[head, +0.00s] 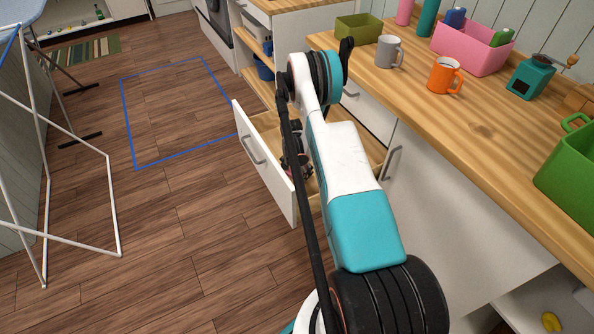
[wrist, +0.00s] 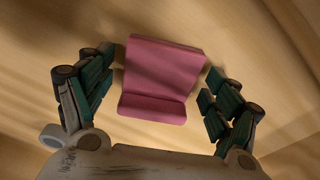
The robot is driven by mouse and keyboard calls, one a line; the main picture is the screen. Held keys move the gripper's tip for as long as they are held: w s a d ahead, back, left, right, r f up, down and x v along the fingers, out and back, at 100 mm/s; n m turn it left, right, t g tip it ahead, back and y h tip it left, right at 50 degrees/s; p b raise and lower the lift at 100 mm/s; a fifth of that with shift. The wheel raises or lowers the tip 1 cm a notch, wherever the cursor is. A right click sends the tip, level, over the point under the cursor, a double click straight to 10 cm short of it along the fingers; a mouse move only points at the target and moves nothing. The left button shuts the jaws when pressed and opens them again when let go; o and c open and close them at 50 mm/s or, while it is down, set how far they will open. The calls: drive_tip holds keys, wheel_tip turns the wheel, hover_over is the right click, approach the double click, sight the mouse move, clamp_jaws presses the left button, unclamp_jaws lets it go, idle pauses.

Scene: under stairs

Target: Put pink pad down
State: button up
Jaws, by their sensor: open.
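The pink pad (wrist: 160,72) shows in the wrist view, lying on the light wooden bottom of the open drawer (head: 264,160). It sits between the two fingers of my gripper (wrist: 157,100), with a gap to the fingers on both sides. My gripper is open. In the head view my gripper (head: 298,165) reaches down into the drawer, and a small bit of pink shows beside it. Most of the pad is hidden there by my arm and the drawer front.
The wooden counter (head: 480,140) stands to the right with an orange mug (head: 443,76), a grey mug (head: 388,52), a pink bin (head: 470,45) and a green basket (head: 572,170). A white drying rack (head: 112,210) stands at left. The floor between is clear, with a blue outline (head: 160,73).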

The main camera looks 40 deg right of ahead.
sight(295, 174)
wheel_tip(295, 174, up, 12)
drive_tip(key=a+p, duration=0.1)
drive_tip(key=p, duration=0.3)
drive_tip(key=shift+s+a, duration=0.15)
drive_tip(key=shift+a, duration=0.05)
drive_tip(key=shift+r, duration=0.1)
idle(0.4)
